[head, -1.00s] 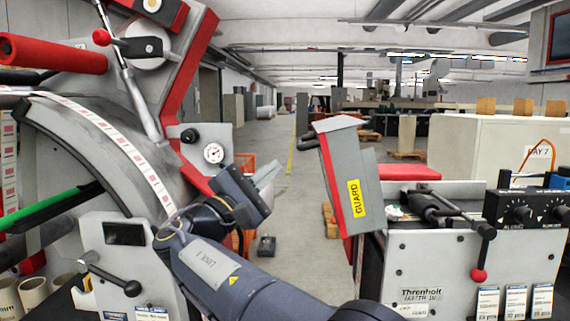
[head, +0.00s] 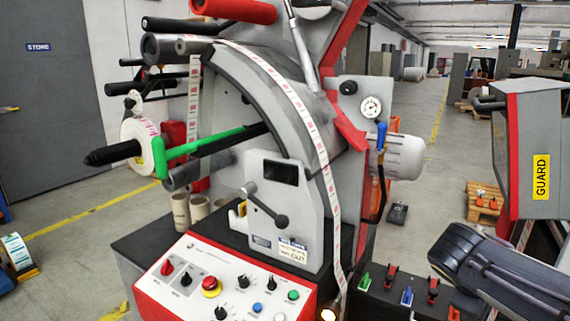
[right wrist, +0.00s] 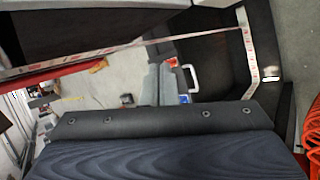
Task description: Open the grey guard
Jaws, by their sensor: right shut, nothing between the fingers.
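The grey guard (head: 541,130) is at the right edge of the head view, cut off by the frame. It is a box-like cover with a red front edge and a yellow GUARD label. A black handle (head: 491,105) sticks out from its left side. A dark part of my arm shows below it, but its fingertips do not show there. In the right wrist view my right gripper (right wrist: 158,88) is shut, with its grey fingers together and nothing between them. I cannot make out the guard in that view. My left gripper is in neither view.
The rewinder's grey arched plate (head: 265,100) carries the label web. A control panel (head: 215,285) with knobs stands in front. A grey motor (head: 400,156) and a strip of coloured levers (head: 405,290) lie left of the guard. Open floor shows behind.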

